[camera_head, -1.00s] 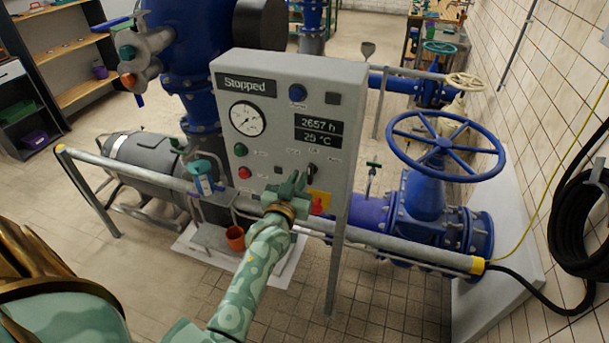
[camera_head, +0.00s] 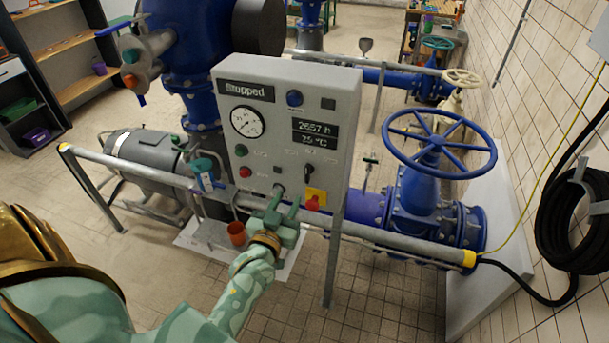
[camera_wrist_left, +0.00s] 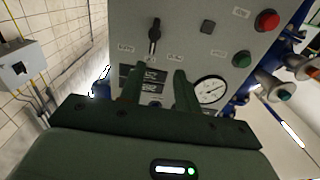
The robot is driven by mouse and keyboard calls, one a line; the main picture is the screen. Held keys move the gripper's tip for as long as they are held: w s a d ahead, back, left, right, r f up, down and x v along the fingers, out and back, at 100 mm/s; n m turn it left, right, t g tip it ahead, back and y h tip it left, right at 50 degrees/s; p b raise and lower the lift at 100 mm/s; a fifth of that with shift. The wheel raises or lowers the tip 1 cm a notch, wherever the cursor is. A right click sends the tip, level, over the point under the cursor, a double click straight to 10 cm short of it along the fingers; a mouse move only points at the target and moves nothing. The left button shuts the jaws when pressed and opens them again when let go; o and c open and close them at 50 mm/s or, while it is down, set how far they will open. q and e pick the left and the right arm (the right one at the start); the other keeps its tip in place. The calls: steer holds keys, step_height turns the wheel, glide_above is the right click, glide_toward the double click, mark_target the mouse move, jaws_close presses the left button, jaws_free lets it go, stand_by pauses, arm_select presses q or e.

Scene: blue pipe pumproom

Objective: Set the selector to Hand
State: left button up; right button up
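The selector (camera_head: 308,171) is a small black knob low on the right half of the grey control panel (camera_head: 345,95). It also shows in the left wrist view (camera_wrist_left: 154,38), upside down, with its handle nearly in line with the panel's upright. The small labels around it are too blurred to read. My left gripper (camera_head: 287,207) is in front of the panel's lower edge, below and left of the selector. In the left wrist view its two fingers (camera_wrist_left: 158,88) stand apart with nothing between them, and the selector is beyond their tips. My right gripper is out of view.
A red button on a yellow plate (camera_head: 316,198) sits just below the selector. Green (camera_head: 241,150) and red (camera_head: 245,172) buttons are to the left. A grey rail (camera_head: 380,241) crosses in front of the panel. A blue handwheel (camera_head: 437,140) stands to the right.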

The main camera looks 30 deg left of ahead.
arm_select(q)
steer(key=p+v, duration=0.2)
steer(key=v, duration=0.7)
steer(key=shift+d+f+p, duration=0.3)
steer(key=shift+d+p, duration=0.1)
steer(key=shift+s, duration=0.15)
stand_by(0.4)
